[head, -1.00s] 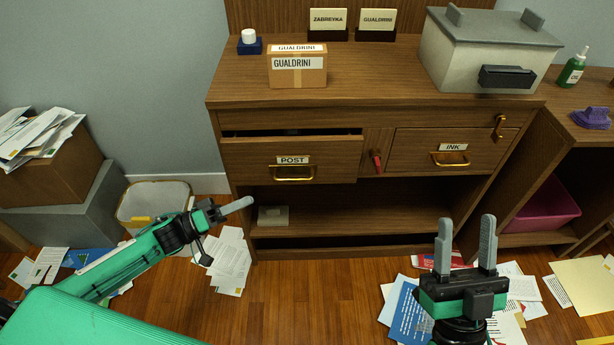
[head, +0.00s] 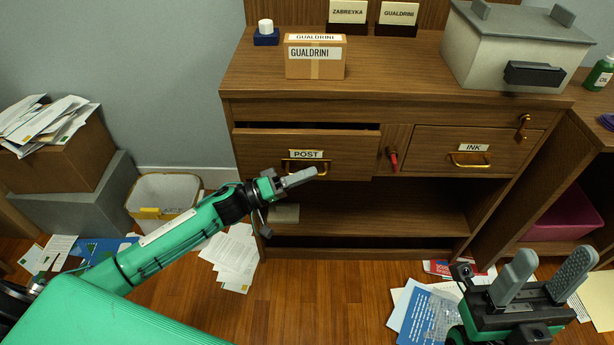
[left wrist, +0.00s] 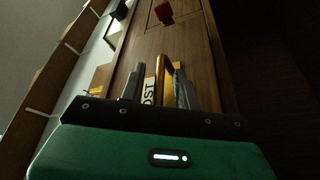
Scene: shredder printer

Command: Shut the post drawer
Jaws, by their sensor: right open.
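The post drawer (head: 265,155) stands slightly out of the wooden cabinet, with a dark gap above its front. Its POST label (head: 306,155) and brass handle (head: 305,171) face me. My left gripper (head: 302,178) is at the handle. In the left wrist view the fingers of my left gripper (left wrist: 158,90) are apart, with the brass handle (left wrist: 166,70) showing between them. I cannot tell whether they touch it. My right gripper (head: 545,275) is open and empty at the lower right, away from the drawer.
The ink drawer (head: 440,142) is flush, with a red-handled key (head: 393,160) beside it. A GUALDRINI box (head: 315,68) and a grey box (head: 515,50) stand on the cabinet top. Papers lie on the floor. A waste bin (head: 165,190) stands left of the cabinet.

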